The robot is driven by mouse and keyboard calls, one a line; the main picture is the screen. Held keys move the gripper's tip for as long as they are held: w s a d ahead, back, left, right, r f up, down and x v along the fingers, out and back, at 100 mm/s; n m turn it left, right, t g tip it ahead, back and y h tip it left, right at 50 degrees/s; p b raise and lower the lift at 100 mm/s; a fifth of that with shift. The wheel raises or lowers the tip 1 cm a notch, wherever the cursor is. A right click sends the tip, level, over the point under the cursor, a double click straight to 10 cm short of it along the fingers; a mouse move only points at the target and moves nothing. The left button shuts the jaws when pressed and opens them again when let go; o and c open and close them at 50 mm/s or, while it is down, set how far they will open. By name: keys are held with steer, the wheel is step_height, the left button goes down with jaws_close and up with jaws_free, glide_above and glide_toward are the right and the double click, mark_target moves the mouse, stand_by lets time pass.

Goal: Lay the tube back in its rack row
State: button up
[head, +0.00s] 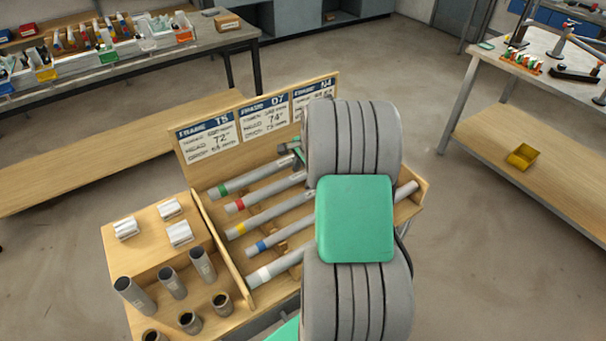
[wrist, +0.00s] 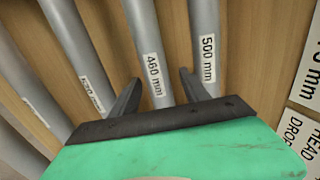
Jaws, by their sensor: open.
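Several grey tubes lie side by side in the wooden rack (head: 419,201), with colored bands at their left ends: green (head: 237,184), red (head: 262,196), yellow (head: 262,219), blue (head: 280,238) and white (head: 272,270). In the wrist view a tube labelled 460 mm (wrist: 147,45) lies between the fingers of my gripper (wrist: 160,80). My gripper is open, one finger on each side of that tube; contact cannot be told. A tube labelled 500 mm (wrist: 205,25) lies just right of the right finger. My arm hides the rack's right part in the head view.
A label board (head: 240,130) stands along the rack's back edge. At the left, a wooden block (head: 150,243) carries pale clips and dark cylinders. A bench with bins (head: 110,55) is behind, and another table (head: 530,60) at right. Floor between is clear.

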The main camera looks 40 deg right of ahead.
steer(key=v, duration=0.8)
steer(key=s+a+r+n, duration=0.1)
steer(key=a+r+n, duration=0.1)
steer(key=a+n, duration=0.35)
steer(key=s+a+r+n, duration=0.1)
steer(key=a+r+n, duration=0.1)
steer(key=a, duration=0.6)
steer(key=s+a+n, duration=1.1)
steer(key=a, duration=0.2)
steer(key=shift+s+b, duration=0.25)
steer(key=shift+b, duration=0.15)
steer(key=shift+r, duration=0.15)
